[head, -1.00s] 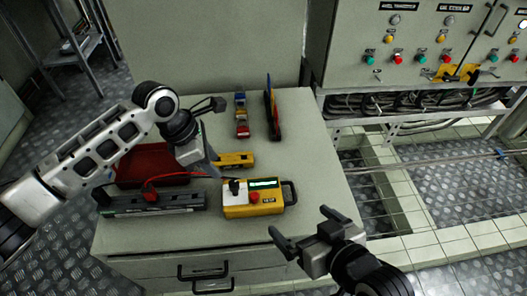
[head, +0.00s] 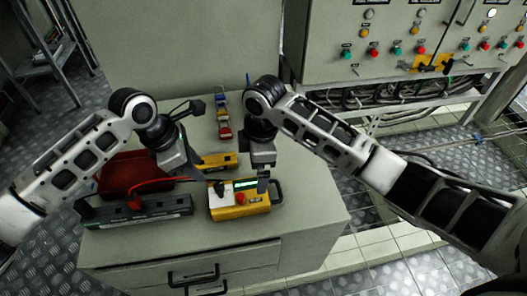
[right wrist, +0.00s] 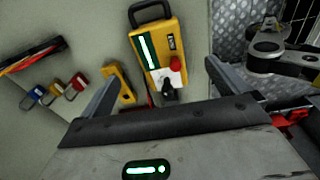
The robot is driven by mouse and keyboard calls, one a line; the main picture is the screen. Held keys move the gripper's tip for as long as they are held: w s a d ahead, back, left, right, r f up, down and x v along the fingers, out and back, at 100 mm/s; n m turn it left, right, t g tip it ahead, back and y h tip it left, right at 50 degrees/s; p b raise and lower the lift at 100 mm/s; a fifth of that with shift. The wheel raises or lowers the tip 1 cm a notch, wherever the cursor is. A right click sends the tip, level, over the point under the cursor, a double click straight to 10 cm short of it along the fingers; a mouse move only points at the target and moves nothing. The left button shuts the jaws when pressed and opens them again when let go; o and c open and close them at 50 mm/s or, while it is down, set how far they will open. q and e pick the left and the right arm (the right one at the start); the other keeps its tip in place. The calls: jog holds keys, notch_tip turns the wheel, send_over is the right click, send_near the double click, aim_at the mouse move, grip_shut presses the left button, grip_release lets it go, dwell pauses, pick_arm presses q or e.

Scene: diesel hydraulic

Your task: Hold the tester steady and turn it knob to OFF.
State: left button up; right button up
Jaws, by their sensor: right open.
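The yellow tester (head: 240,210) lies on the cabinet top, with a white panel, black knob (head: 219,187), red button and lit green display. In the right wrist view the tester (right wrist: 148,50) appears between the fingers, with its knob (right wrist: 168,88) towards my gripper. My right gripper (head: 262,180) is above the tester's handle end, pointing down; in the right wrist view the gripper (right wrist: 161,72) is open and empty. My left gripper (head: 199,168) hangs just behind the tester's knob end; its finger gap is not clear. The knob's exact setting is too small to read.
A long grey-black box (head: 160,206) with a red clip and cable lies left of the tester. A red tray (head: 118,178) is behind it. A small yellow device (head: 218,160) and several padlocks (head: 223,115) lie further back. A control panel (head: 420,35) stands at the right.

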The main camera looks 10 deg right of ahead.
aim_at(247, 197)
jog(key=shift+n+h, duration=0.3)
jog(key=shift+h, duration=0.2)
jog(key=f, duration=0.4)
jog(key=d+f, duration=0.1)
jog(key=f, duration=0.4)
jog(key=w+f, duration=0.1)
jog(key=f, duration=0.4)
jog(key=shift+d+f, duration=0.1)
jog(key=shift+d, duration=0.2)
